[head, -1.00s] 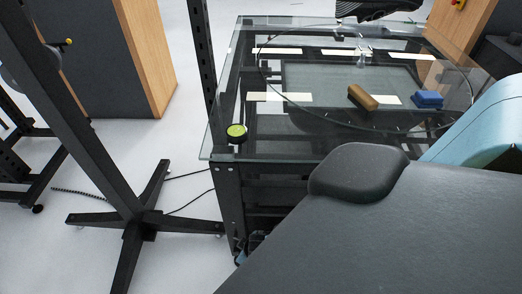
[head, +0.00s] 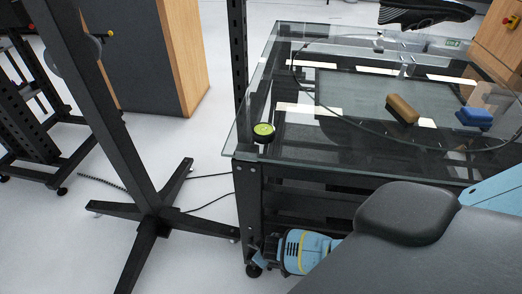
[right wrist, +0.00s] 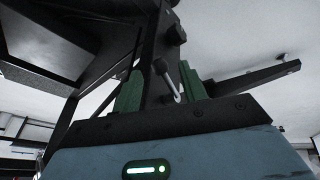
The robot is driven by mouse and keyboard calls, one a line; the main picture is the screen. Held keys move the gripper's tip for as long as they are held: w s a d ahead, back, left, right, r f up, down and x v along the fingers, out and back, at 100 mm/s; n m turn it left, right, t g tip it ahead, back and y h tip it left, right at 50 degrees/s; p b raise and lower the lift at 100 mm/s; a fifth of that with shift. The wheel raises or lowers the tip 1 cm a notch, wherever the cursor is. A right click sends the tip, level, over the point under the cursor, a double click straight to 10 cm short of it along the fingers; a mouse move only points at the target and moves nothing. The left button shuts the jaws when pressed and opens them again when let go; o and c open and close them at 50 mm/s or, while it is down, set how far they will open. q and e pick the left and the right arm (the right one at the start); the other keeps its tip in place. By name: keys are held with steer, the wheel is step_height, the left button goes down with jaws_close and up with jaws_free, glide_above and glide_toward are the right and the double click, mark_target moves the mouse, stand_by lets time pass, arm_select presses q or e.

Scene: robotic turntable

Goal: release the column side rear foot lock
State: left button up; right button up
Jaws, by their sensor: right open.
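A glass-topped table (head: 300,172) with a black frame stands at centre in the head view. Its near left leg (head: 250,215) ends in a black caster foot (head: 254,269) on the floor. A light-blue arm part of mine (head: 303,250) is low beside this leg, its dark front end towards the foot. In the right wrist view my right gripper (right wrist: 160,72) is open, its green fingers on either side of a dark metal post. A small silver lever (right wrist: 168,82) with a pale end shows between the fingers, apart from them. My left gripper is not in view.
A black stand (head: 150,205) with a cross-shaped base is left of the table, with cables on the floor. A green disc (head: 263,131), a brown brush (head: 402,109) and a blue block (head: 474,118) are on the glass. A dark shoe (head: 425,13) hangs above.

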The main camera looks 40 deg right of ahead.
steer(key=shift+b+x, duration=0.5)
steer(key=shift+x, duration=0.4)
steer(key=shift+c, duration=0.4)
jaws_close()
steer(key=shift+r+g+h, duration=0.4)
steer(key=shift+g+h, duration=0.1)
steer(key=shift+g, duration=0.1)
steer(key=shift+r+n+g+h, duration=0.25)
steer(key=shift+n+g+h, duration=0.05)
steer(key=shift+g+h, duration=0.2)
steer(key=shift+o, duration=0.4)
jaws_free()
